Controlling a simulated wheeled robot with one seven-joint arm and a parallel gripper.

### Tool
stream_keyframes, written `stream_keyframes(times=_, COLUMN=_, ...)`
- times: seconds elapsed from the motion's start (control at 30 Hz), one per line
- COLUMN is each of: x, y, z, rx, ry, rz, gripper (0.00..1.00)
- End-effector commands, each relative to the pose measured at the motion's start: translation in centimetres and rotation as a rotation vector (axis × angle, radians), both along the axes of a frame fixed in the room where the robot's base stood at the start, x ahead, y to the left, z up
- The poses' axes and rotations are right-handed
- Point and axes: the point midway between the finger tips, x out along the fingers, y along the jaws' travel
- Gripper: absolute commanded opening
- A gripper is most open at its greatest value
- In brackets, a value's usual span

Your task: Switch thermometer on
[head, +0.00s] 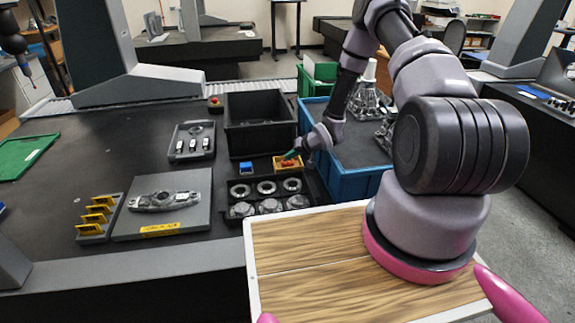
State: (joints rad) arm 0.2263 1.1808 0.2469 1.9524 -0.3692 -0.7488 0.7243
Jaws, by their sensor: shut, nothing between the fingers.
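My gripper (290,155) is shut and empty, pointing down and to the left with teal fingertips. Its tips are at or just above a small yellow-orange item with red on top (287,163), at the back right of the black parts tray; I cannot tell whether they touch it.
The black tray (315,187) holds several metal rings and round parts. Behind it stands a black bin (261,124); a blue crate (345,180) is to the right. A grey plate (192,224) with a metal part lies left.

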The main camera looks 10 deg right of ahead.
Motion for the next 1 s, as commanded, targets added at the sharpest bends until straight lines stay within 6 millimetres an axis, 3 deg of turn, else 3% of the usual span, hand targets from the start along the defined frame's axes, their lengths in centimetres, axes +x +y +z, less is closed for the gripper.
stream_keyframes(times=1.0, x=-0.1, y=-0.1, z=-1.4, rx=-0.001, ry=0.003, rz=-0.002, gripper=0.00)
